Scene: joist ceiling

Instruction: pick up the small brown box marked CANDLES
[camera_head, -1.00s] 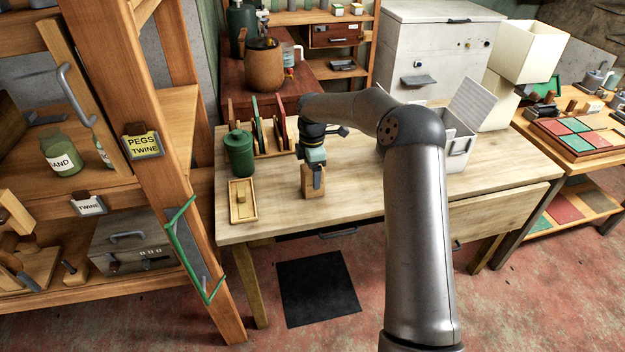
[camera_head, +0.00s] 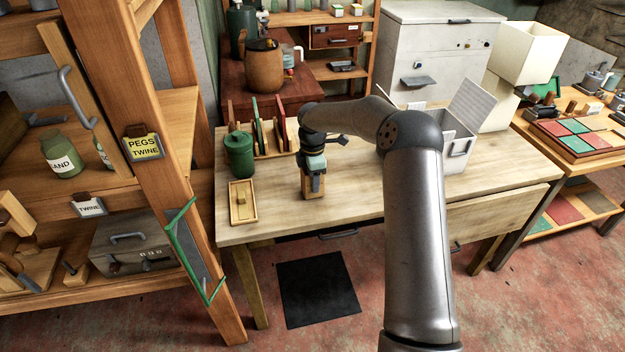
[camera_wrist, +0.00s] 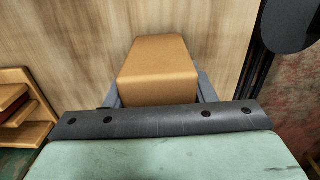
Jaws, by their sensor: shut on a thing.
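The small brown box (camera_head: 313,191) stands upright on the pale wooden table (camera_head: 400,195), near its front left part. My gripper (camera_head: 314,183) points down over it from above, with its fingers on the sides of the box. In the wrist view the brown box (camera_wrist: 158,70) sits between the two grey fingers (camera_wrist: 157,92), which are shut on it. No CANDLES marking can be read on the faces that show. The lower part of the box meets or lies very close to the tabletop; I cannot tell whether there is a gap.
Left of the box lie a shallow wooden tray (camera_head: 243,214) and a green canister (camera_head: 239,155). A rack with upright boards (camera_head: 262,140) stands behind. An open white box (camera_head: 459,140) stands to the right. The table's front middle is clear.

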